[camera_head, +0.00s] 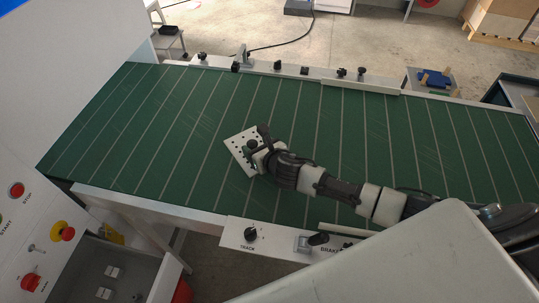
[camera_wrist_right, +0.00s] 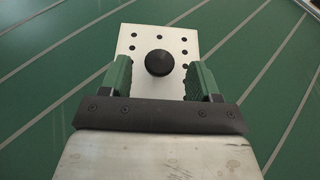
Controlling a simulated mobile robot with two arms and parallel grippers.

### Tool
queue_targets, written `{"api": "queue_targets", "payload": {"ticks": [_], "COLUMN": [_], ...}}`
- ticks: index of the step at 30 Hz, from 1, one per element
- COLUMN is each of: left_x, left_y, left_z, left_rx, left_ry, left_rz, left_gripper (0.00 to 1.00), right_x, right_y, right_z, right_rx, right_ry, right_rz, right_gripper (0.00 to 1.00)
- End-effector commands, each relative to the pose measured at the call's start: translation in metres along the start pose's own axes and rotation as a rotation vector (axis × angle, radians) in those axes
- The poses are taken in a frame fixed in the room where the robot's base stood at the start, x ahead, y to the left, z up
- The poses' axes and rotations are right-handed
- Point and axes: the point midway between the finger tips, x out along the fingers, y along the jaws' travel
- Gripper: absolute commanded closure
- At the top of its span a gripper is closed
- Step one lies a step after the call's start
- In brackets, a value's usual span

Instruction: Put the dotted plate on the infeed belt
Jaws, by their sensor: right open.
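The dotted plate (camera_head: 238,152) is white with black dots and lies on the green infeed belt (camera_head: 290,115), near its middle. In the right wrist view the plate (camera_wrist_right: 130,45) has a round black knob (camera_wrist_right: 159,62) at its centre. My right gripper (camera_head: 259,143) is at the plate in the head view. In the right wrist view its green fingers (camera_wrist_right: 160,80) stand apart on either side of the knob, with a gap to it. The fingers hide part of the plate's near side. My left gripper is not in view.
A rail with several black knobs (camera_head: 304,70) runs along the belt's far edge. A control panel (camera_head: 270,238) sits on the near edge. A white cabinet with red buttons (camera_head: 17,190) stands at the left. Most of the belt around the plate is clear.

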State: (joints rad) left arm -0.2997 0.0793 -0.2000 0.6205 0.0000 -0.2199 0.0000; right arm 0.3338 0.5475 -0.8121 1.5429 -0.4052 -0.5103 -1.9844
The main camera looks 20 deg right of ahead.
Motion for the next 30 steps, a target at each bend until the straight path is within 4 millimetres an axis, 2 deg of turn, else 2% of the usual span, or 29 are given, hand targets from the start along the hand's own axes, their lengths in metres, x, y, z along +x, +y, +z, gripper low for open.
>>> {"api": "queue_targets", "payload": {"ticks": [9,15,20,30], "left_x": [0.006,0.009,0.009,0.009], "left_y": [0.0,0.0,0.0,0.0], "left_z": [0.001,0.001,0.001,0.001], "left_rx": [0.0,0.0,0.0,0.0], "left_ry": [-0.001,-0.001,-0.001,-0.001], "left_rz": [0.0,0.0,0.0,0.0], "left_gripper": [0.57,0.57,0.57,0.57], "right_x": [-0.064,-0.09,-0.097,-0.098], "right_y": [0.0,0.0,0.0,0.0], "right_z": [-0.002,-0.001,0.0,0.0], "right_rx": [-0.001,-0.001,0.001,0.001], "right_ry": [0.001,0.001,0.001,0.0], "right_rz": [0.002,0.002,0.001,0.001], "right_gripper": [0.38,0.38,0.38,0.38]}}
